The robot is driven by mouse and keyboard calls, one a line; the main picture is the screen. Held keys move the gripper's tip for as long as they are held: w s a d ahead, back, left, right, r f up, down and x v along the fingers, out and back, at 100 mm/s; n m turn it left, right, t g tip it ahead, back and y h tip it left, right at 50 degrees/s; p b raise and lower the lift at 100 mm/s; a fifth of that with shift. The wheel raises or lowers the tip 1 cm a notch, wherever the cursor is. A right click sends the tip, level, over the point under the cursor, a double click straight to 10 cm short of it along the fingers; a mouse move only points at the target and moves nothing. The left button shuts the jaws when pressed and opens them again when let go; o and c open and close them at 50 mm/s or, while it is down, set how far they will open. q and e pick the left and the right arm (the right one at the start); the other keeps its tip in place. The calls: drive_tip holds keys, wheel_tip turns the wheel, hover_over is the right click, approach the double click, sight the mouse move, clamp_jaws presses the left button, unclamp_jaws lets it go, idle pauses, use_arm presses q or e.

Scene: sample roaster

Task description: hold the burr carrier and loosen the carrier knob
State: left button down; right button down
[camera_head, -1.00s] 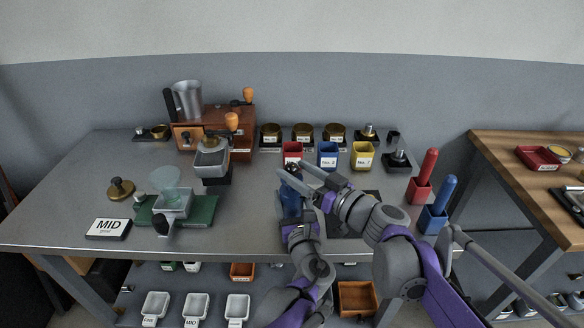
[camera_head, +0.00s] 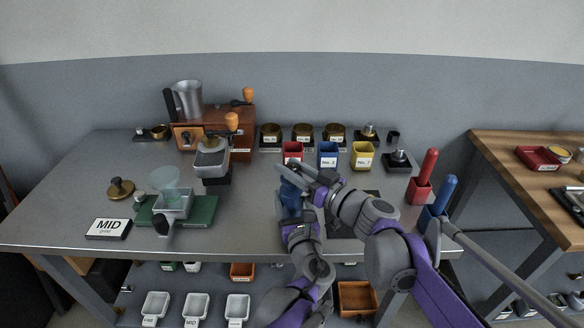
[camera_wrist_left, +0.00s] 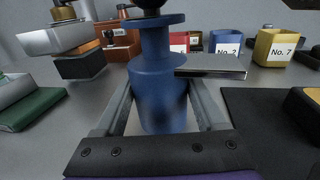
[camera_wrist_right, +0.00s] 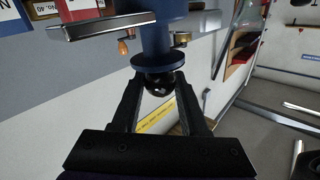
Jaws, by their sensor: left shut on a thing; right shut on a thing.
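The burr carrier (camera_head: 290,198) is a blue, spool-shaped body standing upright near the table's front middle. In the left wrist view the blue carrier (camera_wrist_left: 158,75) sits between the fingers of my left gripper (camera_wrist_left: 160,108), which is shut on its lower body. The black carrier knob (camera_wrist_right: 160,82) is a round ball on top of the carrier. My right gripper (camera_wrist_right: 160,92) is shut on the knob, with a finger on each side. In the head view my right gripper (camera_head: 284,172) partly hides the carrier's top.
A dark mat (camera_head: 368,222) lies right of the carrier. Red, blue and yellow cups (camera_head: 362,156) stand behind it. The orange grinder (camera_head: 240,122) stands back left, and a green board (camera_head: 202,212) lies left. Red and blue handles (camera_head: 430,162) stand at the right edge.

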drive_tip(key=shift+n+g+y, duration=0.3)
drive_tip(key=shift+g, duration=0.1)
drive_tip(key=shift+w+n+g+y, duration=0.1)
drive_tip(key=shift+n+g+y, duration=0.85)
drive_tip(key=shift+g, duration=0.25)
drive_tip(key=n+g+y, duration=0.1)
drive_tip(key=n+g, duration=0.1)
drive_tip(key=g, duration=0.1)
drive_tip(key=n+g+y, duration=0.1)
drive_tip(key=n+g, duration=0.1)
drive_tip(key=g, duration=0.1)
drive_tip(key=shift+n+g+y, duration=0.25)
drive_tip(key=shift+g, duration=0.15)
drive_tip(key=n+g, duration=0.2)
drive_tip(key=g, duration=0.2)
drive_tip(key=n+g, duration=0.3)
drive_tip(key=g, duration=0.1)
drive_tip(key=shift+a+n+g+h, duration=0.1)
drive_tip(key=shift+n+g+h, duration=0.2)
drive_tip(key=shift+h, duration=0.1)
drive_tip(key=shift+n+g, duration=0.3)
drive_tip(key=shift+g, duration=0.2)
drive_tip(key=shift+g+h, duration=0.3)
drive_tip(key=shift+c, duration=2.2)
unclamp_jaws()
drive_tip(key=shift+r+t, duration=0.1)
drive_tip(key=shift+t, duration=0.5)
